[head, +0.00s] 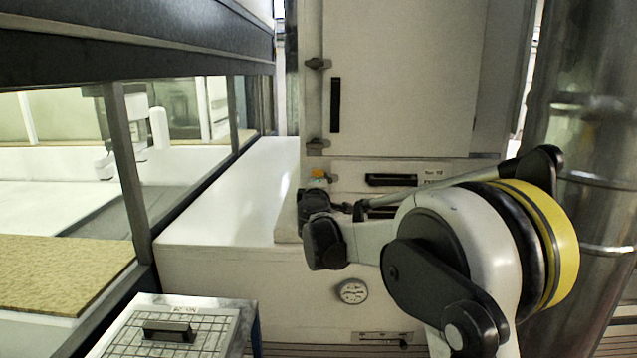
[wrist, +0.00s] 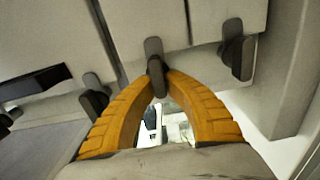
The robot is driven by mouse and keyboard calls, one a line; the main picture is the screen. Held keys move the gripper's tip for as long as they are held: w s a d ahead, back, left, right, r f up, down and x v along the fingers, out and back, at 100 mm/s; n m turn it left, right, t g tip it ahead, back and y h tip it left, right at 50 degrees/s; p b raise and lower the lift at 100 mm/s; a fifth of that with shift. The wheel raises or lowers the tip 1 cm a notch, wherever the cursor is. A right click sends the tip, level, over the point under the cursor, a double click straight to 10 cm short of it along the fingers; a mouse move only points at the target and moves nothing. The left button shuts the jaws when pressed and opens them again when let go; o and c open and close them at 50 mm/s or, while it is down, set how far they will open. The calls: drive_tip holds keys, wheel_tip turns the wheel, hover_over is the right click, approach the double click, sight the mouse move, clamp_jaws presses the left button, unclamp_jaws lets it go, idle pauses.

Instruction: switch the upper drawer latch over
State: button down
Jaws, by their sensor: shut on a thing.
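My gripper (wrist: 157,78) shows as two orange fingers in the wrist view. Their tips close on a dark latch lever, which I take to be the upper drawer latch (wrist: 153,48). The lever stands up past the fingertips, and its lower part is between them. In the head view, a small orange part of my gripper (head: 318,174) shows at the left end of the upper drawer (head: 424,182), just under the big door.
The tall cabinet door (head: 405,75) has a black vertical handle (head: 335,105) and two dark latches on its left edge. More dark latches (wrist: 235,50) flank the gripped one in the wrist view. A metal column rises at right.

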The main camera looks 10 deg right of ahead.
drive_tip(key=shift+n, duration=0.3)
idle(0.4)
drive_tip(key=c, duration=1.4)
unclamp_jaws()
drive_tip(key=shift+s, duration=0.1)
drive_tip(key=v, duration=1.1)
drive_tip(key=shift+s+a, duration=0.1)
drive_tip(key=shift+s, duration=0.3)
